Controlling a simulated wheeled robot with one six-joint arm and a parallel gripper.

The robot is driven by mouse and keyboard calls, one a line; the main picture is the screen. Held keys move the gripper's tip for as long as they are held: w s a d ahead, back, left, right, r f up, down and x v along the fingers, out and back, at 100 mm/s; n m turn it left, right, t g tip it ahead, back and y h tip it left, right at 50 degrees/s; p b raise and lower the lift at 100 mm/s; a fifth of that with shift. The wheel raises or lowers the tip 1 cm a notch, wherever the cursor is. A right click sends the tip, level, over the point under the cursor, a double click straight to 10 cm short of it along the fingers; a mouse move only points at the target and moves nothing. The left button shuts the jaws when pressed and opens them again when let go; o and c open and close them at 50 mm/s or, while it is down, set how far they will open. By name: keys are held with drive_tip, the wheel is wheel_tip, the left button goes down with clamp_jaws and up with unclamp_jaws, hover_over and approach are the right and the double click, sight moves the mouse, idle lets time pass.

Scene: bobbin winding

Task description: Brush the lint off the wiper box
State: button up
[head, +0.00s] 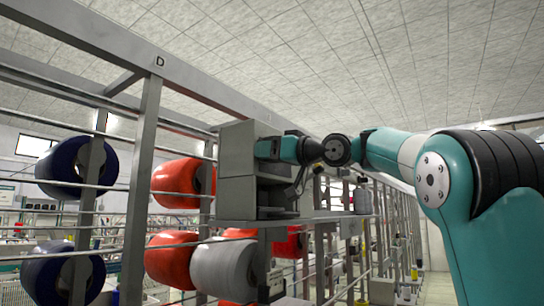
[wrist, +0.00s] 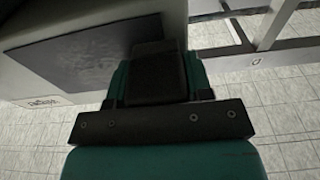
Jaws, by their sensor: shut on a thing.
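The wiper box, as I take it, is the grey box (head: 237,170) on the rack in the middle of the head view. In the wrist view its pale face (wrist: 60,22) fills the upper left, with a dark patch (wrist: 75,62) on it and a small label. I cannot tell whether the patch is lint. My gripper (head: 264,149) is at the box's upper right side; contact cannot be made out. It also shows in the wrist view (wrist: 155,70), where its body hides the fingertips. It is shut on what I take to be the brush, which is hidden.
A metal rack post (head: 146,170) and long rails stand left of the box. Red bobbins (head: 176,184), dark blue bobbins (head: 62,168) and a grey bobbin (head: 222,268) hang in the rack. A grey canister (head: 362,199) stands right of the box. Open space shows above.

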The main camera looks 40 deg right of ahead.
drive_tip(key=shift+r, duration=0.45)
drive_tip(key=shift+w+d+p, duration=1.8)
drive_tip(key=shift+d+p, duration=1.15)
drive_tip(key=shift+d, duration=2.05)
drive_tip(key=shift+s+a+f+b, duration=0.1)
drive_tip(key=shift+s+a+b, duration=0.5)
drive_tip(key=shift+a+b, duration=0.85)
drive_tip(key=shift+s+a+b, duration=0.6)
drive_tip(key=shift+a+b, duration=0.3)
drive_tip(key=shift+a, duration=1)
drive_tip(key=shift+s+a+f+b, duration=0.1)
drive_tip(key=shift+s+a+b, duration=0.5)
drive_tip(key=shift+a+b, duration=0.85)
drive_tip(key=shift+a+r+p, duration=0.1)
drive_tip(key=shift+a+p, duration=0.1)
drive_tip(key=shift+p, duration=0.1)
